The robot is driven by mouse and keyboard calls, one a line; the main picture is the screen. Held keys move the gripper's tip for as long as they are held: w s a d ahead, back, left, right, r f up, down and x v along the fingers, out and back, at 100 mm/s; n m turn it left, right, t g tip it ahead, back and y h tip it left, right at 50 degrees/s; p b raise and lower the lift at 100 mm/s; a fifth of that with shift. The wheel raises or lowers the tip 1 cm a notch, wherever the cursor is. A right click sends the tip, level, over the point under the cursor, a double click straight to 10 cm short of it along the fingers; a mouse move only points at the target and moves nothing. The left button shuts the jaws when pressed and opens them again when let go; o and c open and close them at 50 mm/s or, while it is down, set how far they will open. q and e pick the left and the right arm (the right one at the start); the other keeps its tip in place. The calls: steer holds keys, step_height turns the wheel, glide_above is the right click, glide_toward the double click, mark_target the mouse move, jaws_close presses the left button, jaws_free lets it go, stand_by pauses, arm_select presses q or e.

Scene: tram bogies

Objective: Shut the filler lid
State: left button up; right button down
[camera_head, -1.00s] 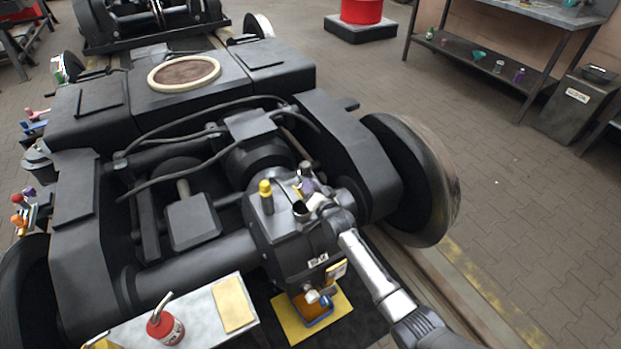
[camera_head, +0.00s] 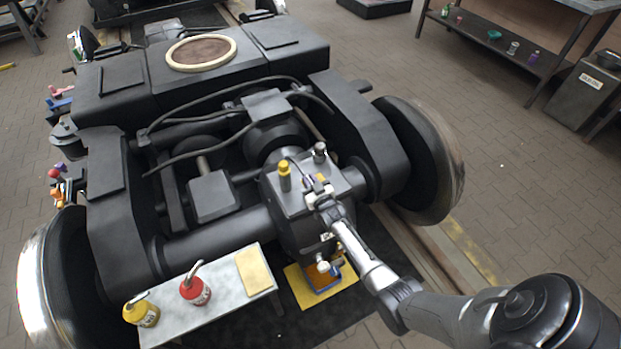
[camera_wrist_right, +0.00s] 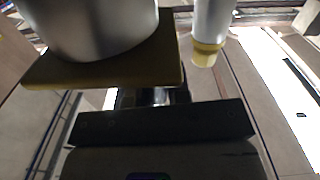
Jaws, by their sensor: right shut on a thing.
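The gearbox (camera_head: 300,235), a dark housing on the bogie's axle, has a grey top with a yellow-capped post (camera_head: 284,176) and a dark-capped post (camera_head: 320,153). My right gripper (camera_head: 318,190) is over this top, between the posts and the near edge. It is shut on a part there that its own fingers mostly hide. The filler opening and lid are covered by the gripper, so I cannot tell the lid's angle. The right wrist view shows a metal cylinder (camera_wrist_right: 90,25) with an olive plate (camera_wrist_right: 110,68) close to the jaws. My left gripper is not in view.
A small bench (camera_head: 222,299) with a red oil can (camera_head: 195,290), a yellow can (camera_head: 141,312) and a yellow cloth (camera_head: 253,271) stands at the front. A blue tray (camera_head: 322,277) lies below the gearbox on a yellow mat. A wheel (camera_head: 425,160) stands to the right.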

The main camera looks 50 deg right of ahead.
steer(key=shift+f, duration=0.15)
steer(key=shift+a+f, duration=0.15)
steer(key=shift+f, duration=0.05)
stand_by(0.5)
steer(key=c, duration=1.1)
jaws_free()
steer(key=shift+s+r, duration=0.1)
steer(key=shift+s, duration=0.05)
steer(key=shift+p+v, duration=2.3)
steer(key=shift+v, duration=4.5)
steer(key=shift+a, duration=0.1)
